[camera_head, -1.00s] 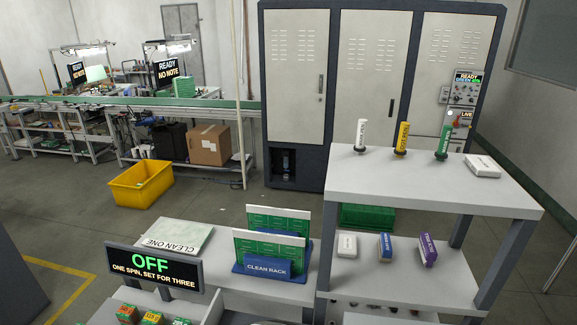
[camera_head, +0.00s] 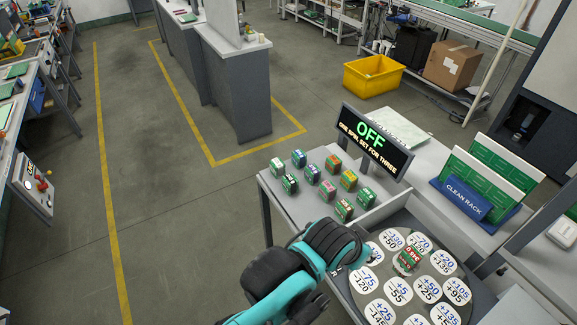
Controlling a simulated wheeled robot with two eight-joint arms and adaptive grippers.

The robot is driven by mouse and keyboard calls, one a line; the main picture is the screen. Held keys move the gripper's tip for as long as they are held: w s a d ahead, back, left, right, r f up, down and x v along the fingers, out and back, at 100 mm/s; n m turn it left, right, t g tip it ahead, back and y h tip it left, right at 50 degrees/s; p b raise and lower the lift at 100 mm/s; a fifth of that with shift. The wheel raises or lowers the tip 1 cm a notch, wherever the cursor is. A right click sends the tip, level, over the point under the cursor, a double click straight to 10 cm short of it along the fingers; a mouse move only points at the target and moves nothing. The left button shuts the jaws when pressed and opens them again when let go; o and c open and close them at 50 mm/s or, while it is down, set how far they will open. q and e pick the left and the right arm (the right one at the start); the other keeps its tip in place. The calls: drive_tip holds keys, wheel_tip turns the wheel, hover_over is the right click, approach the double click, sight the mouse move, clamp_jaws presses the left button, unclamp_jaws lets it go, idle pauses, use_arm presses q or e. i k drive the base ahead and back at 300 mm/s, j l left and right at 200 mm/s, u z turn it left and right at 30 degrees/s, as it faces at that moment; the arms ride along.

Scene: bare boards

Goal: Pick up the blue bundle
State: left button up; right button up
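Several small banded bundles stand in rows on the grey table's left part. One bundle with a blue side and pale top (camera_head: 299,158) is in the back row at the left. A bluish-purple bundle (camera_head: 312,174) stands just in front of it; its exact colour is hard to tell. My teal and black arm, which seems to be the left one, comes in from the bottom and bends in front of the bundles, over the table's front edge. I cannot make out its gripper. My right gripper does not show.
A round wheel with white numbered discs (camera_head: 428,289) is right of my arm, with a red-green bundle (camera_head: 407,260) on it. An OFF sign (camera_head: 374,142) stands behind the bundles. Open floor lies left.

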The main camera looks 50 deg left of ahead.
sight(298, 157)
drive_tip(key=k+u, duration=0.1)
drive_tip(key=u, duration=0.3)
drive_tip(key=k+u, duration=0.15)
drive_tip(key=u, duration=0.3)
drive_tip(key=k+u, duration=0.1)
drive_tip(key=u, duration=0.3)
drive_tip(key=l+u, duration=0.2)
drive_tip(key=k+l+u, duration=0.2)
drive_tip(key=i+j+z, duration=0.2)
drive_tip(key=i+j, duration=0.15)
drive_tip(key=i+j+z, duration=0.15)
drive_tip(key=i+j, duration=0.25)
drive_tip(key=i+j+z, duration=0.2)
drive_tip(key=i+j, duration=0.2)
drive_tip(key=i+j+z, duration=0.15)
drive_tip(key=i+j, duration=0.15)
drive_tip(key=j, duration=0.2)
drive_tip(key=i+j+z, duration=0.2)
drive_tip(key=j, duration=0.35)
drive_tip(key=i, duration=0.1)
